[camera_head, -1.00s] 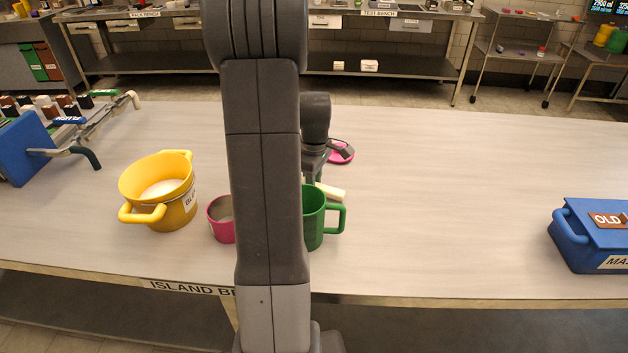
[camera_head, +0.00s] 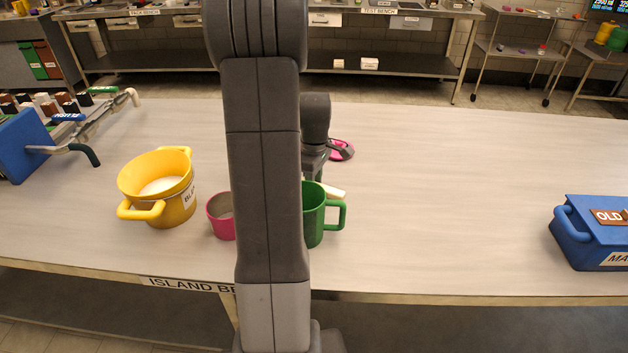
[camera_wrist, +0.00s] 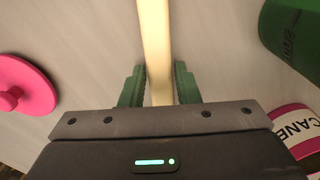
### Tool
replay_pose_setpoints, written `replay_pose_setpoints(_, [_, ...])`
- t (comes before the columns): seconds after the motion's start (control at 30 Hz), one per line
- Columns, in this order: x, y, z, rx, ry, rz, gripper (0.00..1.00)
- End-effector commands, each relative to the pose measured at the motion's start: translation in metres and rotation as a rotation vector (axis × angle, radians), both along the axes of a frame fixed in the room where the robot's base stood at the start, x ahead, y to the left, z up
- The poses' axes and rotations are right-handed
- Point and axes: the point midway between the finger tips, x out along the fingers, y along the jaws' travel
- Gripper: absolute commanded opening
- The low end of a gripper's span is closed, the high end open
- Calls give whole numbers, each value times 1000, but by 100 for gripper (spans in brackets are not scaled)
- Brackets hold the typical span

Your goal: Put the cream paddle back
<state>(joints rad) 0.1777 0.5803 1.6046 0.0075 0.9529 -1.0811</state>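The cream paddle (camera_wrist: 155,40) runs up the middle of the wrist view, between the green fingertips of my gripper (camera_wrist: 159,82). Both fingertips lie against its sides, so my gripper looks shut on it. In the head view only a short cream piece (camera_head: 337,191) shows, just behind the green mug (camera_head: 314,220). I cannot tell whether the paddle touches the bench.
A pink mug (camera_head: 221,217) and a yellow pot (camera_head: 168,203) stand left of my arm. A pink lidlike disc (camera_head: 347,152) lies behind the green mug. A blue box (camera_head: 590,250) sits at the far right. The bench (camera_head: 450,200) between is clear.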

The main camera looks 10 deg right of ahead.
Motion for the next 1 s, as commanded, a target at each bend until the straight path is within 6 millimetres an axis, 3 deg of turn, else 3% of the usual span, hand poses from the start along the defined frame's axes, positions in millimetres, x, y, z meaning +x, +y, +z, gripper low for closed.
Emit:
replay_pose_setpoints(0.03, [0,0,0,0,0,0,29])
replay_pose_setpoints(0.17, [0,0,0,0,0,0,54])
replay_pose_setpoints(0.57, [0,0,3,0,0,0,54])
replay_pose_setpoints(1.0, [0,0,30,0,0,0,54])
